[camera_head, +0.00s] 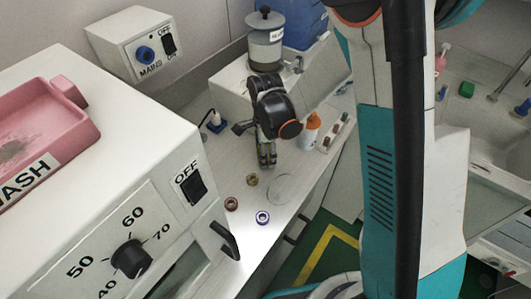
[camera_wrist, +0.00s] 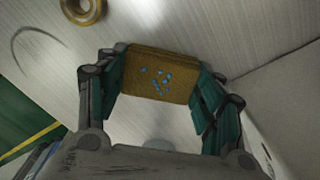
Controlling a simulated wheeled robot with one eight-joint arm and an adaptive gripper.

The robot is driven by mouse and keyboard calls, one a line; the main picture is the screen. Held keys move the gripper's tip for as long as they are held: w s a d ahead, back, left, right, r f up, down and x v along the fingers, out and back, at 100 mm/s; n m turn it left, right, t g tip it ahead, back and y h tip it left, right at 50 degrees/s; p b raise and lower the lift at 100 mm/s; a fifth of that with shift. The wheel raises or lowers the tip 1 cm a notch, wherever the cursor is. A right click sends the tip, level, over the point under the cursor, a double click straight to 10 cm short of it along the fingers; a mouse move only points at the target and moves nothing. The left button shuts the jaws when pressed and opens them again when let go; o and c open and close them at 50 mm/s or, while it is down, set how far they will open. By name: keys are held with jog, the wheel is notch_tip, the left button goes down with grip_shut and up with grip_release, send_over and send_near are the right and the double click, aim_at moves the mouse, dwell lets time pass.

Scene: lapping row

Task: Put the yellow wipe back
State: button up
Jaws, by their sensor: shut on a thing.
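My gripper (camera_head: 266,158) points down over the light bench top, to the left of the orange bottle. In the wrist view, my gripper (camera_wrist: 157,92) is shut on the yellow wipe (camera_wrist: 148,70), a dull yellow-brown block shape with blue specks on its face. The wipe sits between the green finger pads. In the head view the fingers hide most of it. I cannot tell whether its lower side touches the bench.
On the bench (camera_head: 238,172) are a brown ring (camera_head: 231,204), a brass ring (camera_head: 252,180), a purple-rimmed ring (camera_head: 262,217) and a thin circle outline (camera_head: 280,189). An orange bottle (camera_head: 310,132) and a small rack (camera_head: 333,132) stand right. A white oven-like cabinet (camera_head: 150,190) stands left.

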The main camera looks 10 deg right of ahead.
jog(key=shift+r, duration=0.1)
jog(key=shift+f, duration=0.25)
jog(key=o, duration=1.2)
jog(key=shift+r, duration=0.1)
